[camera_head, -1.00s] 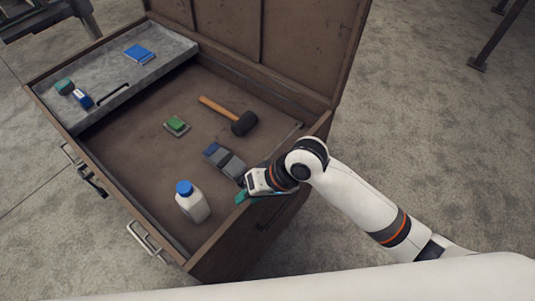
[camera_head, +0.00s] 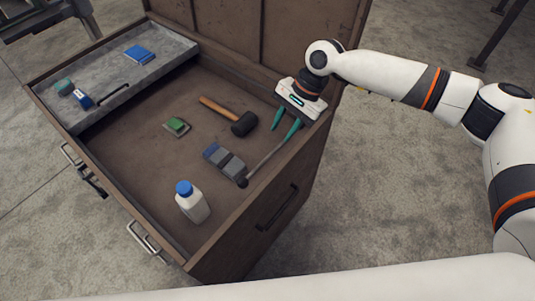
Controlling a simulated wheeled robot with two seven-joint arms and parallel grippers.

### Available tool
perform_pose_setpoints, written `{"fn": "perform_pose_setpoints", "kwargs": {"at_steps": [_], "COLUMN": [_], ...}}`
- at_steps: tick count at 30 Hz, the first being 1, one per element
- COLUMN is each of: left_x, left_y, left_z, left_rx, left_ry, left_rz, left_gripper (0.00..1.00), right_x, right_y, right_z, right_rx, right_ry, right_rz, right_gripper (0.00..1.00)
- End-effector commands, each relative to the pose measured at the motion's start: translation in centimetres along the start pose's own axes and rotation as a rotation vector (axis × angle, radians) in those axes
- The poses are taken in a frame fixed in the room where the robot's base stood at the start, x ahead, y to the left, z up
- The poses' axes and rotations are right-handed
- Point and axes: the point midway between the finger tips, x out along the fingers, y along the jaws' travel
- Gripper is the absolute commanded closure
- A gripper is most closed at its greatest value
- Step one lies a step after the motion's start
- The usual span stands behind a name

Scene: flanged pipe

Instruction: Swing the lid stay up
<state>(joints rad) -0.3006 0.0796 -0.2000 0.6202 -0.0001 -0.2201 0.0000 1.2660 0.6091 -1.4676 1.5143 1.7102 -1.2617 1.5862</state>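The lid stay (camera_head: 265,162) is a thin grey metal rod lying low along the inside of the chest's right wall. Its near end is by a dark round piece, and its far end is hidden by my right gripper. The raised brown lid (camera_head: 275,35) stands open at the back of the chest. My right gripper (camera_head: 281,134) has two teal fingers spread apart, pointing down over the far part of the rod. One finger overlaps the rod in the picture; I cannot tell whether they touch. My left gripper is not in view.
The brown chest (camera_head: 245,223) holds a mallet (camera_head: 240,122), a green-topped block (camera_head: 177,125), grey-blue blocks (camera_head: 224,161) and a white bottle with a blue cap (camera_head: 192,204). A grey tray (camera_head: 115,75) with small items is at the left.

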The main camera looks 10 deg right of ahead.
Motion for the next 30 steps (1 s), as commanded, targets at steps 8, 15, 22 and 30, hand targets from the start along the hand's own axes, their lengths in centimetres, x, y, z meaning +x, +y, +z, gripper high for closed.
{"fn": "perform_pose_setpoints", "kwargs": {"at_steps": [8, 15, 22, 30], "left_x": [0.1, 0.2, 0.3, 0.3], "left_y": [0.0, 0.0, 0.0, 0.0], "left_z": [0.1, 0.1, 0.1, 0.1], "left_rx": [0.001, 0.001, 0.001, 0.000], "left_ry": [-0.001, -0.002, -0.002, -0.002], "left_rz": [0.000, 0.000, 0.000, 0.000], "left_gripper": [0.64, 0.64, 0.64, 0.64], "right_x": [5.7, 9.5, 10.7, 10.7], "right_y": [0.0, -0.1, 0.0, 0.0], "right_z": [-0.1, -0.1, -0.1, -0.1], "right_rx": [-0.004, -0.004, -0.006, -0.006], "right_ry": [0.001, 0.001, 0.000, 0.000], "right_rz": [-0.003, -0.002, -0.001, 0.000], "right_gripper": [0.67, 0.67, 0.67, 0.74]}}
